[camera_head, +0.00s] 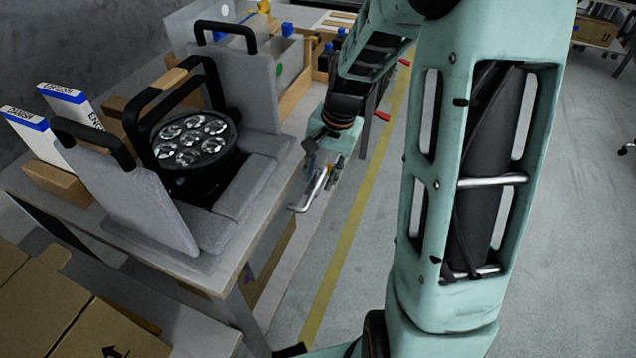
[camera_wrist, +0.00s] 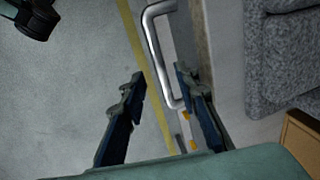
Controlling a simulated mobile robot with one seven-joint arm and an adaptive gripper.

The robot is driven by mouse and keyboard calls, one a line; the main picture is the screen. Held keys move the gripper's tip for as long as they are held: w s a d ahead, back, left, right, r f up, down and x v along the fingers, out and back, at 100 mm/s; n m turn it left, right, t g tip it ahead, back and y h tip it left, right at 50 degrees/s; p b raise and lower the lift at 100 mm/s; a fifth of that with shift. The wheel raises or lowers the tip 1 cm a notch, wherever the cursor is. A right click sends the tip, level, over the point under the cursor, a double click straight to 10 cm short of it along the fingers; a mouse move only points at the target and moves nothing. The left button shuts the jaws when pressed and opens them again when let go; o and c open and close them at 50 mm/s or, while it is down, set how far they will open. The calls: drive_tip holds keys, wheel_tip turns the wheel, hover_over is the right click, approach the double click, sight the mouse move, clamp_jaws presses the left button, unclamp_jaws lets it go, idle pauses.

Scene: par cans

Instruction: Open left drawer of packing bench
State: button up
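The packing bench (camera_head: 215,282) stands at the left in the head view, with its front edge facing the aisle. A U-shaped metal drawer handle (camera_head: 314,190) sticks out from its front. The handle also shows in the wrist view (camera_wrist: 157,50), running down between my fingers. My gripper (camera_head: 323,172) is at the bench front, beside the handle. In the wrist view my gripper (camera_wrist: 160,75) is open, one finger on each side of the bar, with a gap on the left; whether the right finger touches it I cannot tell. The drawer front is mostly hidden.
Grey foam blocks (camera_head: 130,195) and a black par can (camera_head: 195,150) sit on the bench top. Cardboard boxes (camera_head: 60,310) are at the lower left. The floor right of the bench, with a yellow line (camera_head: 345,245), is clear.

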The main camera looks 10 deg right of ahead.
drive_tip(key=shift+w+a+f, duration=0.1)
drive_tip(key=shift+a+f, duration=0.05)
drive_tip(key=shift+f, duration=0.5)
drive_tip(key=shift+w+a+f, duration=0.1)
drive_tip(key=shift+f, duration=0.5)
clamp_jaws()
